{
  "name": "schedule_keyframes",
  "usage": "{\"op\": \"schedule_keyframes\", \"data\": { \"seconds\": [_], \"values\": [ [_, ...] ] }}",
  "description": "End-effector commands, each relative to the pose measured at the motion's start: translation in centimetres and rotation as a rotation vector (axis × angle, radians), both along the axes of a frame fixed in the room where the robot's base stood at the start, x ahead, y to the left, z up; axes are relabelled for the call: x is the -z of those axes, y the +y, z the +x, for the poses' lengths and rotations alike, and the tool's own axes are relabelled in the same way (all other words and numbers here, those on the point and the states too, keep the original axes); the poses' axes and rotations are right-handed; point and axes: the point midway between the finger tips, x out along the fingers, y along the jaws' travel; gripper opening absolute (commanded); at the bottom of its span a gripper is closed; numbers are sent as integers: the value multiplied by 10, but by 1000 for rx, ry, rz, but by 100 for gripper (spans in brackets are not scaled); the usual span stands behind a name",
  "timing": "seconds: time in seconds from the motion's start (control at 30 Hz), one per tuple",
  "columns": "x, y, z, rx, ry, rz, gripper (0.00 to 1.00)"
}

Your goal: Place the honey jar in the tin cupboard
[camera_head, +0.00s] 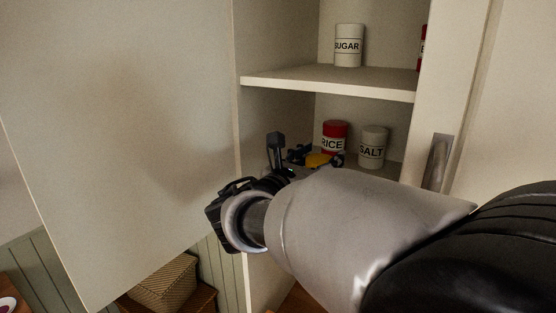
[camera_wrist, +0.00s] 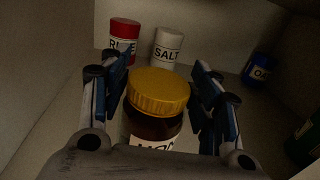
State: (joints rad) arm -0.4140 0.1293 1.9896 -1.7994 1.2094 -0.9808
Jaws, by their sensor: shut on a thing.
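The honey jar (camera_wrist: 155,108) has a yellow lid, a dark brown body and a white label that is partly cut off in the wrist view. My gripper (camera_wrist: 160,100) is shut on it, with a finger on each side. In the head view my gripper (camera_head: 304,152) is inside the lower compartment of the open tin cupboard (camera_head: 328,83), and only the yellow lid (camera_head: 317,160) of the jar shows. My arm hides the rest of the jar and much of the shelf below it. I cannot tell whether the jar touches the shelf.
A red RICE tin (camera_head: 334,136) and a white SALT tin (camera_head: 372,147) stand behind the jar. A blue tin (camera_wrist: 262,68) and a dark green one (camera_wrist: 304,142) are at the right. A SUGAR tin (camera_head: 349,46) is on the shelf above. The open door (camera_head: 120,120) is at the left.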

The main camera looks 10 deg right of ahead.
Motion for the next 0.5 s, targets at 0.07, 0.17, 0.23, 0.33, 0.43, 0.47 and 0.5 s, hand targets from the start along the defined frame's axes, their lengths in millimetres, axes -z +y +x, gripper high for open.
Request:
{"op": "schedule_keyframes", "data": {
  "seconds": [0.07,0.17,0.23,0.33,0.43,0.47,0.5],
  "values": [
    [-1,0,0,0,-4,-1,12],
    [-1,0,0,0,-3,-1,12],
    [-1,0,0,0,-3,-1,12],
    [0,0,0,0,-2,-1,12],
    [2,0,0,0,-2,-1,12],
    [2,0,0,0,-2,-1,12],
    [3,0,0,0,-2,-1,12]
  ]
}}
